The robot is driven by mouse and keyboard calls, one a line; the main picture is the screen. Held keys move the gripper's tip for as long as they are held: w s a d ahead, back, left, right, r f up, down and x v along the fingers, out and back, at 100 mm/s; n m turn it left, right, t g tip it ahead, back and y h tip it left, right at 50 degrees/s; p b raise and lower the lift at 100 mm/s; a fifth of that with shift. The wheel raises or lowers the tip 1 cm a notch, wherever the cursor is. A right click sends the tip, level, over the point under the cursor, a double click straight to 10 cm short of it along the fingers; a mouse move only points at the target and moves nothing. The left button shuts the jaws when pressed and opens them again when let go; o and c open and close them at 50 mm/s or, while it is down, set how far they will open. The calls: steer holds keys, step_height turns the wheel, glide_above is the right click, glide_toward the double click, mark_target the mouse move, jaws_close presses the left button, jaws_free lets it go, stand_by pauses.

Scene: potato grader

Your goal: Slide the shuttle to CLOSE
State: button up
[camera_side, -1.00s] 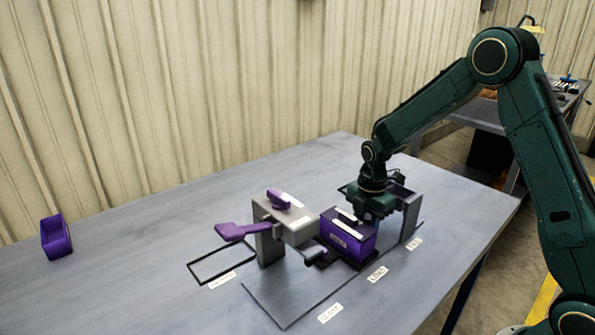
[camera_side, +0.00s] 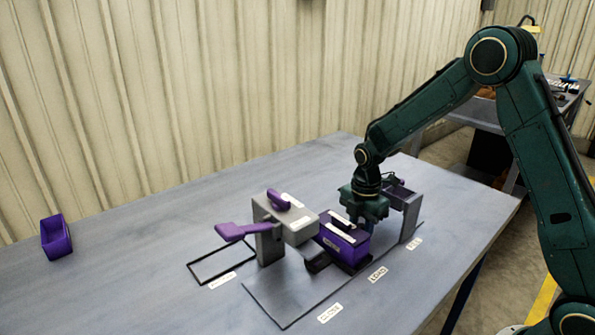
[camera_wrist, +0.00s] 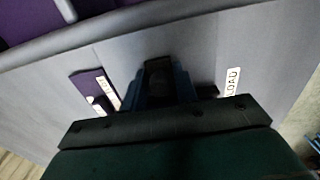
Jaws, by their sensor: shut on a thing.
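The shuttle (camera_side: 355,267) is a dark sled carrying a purple box (camera_side: 340,243) with a dark top and white strips. It sits on the floor plate just right of the grey press block, near the LOAD label (camera_side: 377,275). The CLOSE label (camera_side: 330,313) lies nearer the front left of the plate. My gripper (camera_side: 362,221) points down right behind the box, its fingertips partly hidden. In the wrist view its blue jaws (camera_wrist: 158,84) are shut on a dark upright piece, seemingly the shuttle's handle.
A grey press block (camera_side: 300,226) with a purple lever (camera_side: 240,231) stands left of the box. A grey stand (camera_side: 411,215) rises at the right. A black outlined frame (camera_side: 205,279) lies at left. A purple bin (camera_side: 56,238) stands far left. The plate's front left (camera_side: 285,293) is clear.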

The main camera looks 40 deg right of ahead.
mark_target(323, 260)
steer(key=shift+a, duration=3.05)
steer(key=shift+a, duration=3.35)
steer(key=o, duration=0.5)
steer(key=shift+r, duration=0.15)
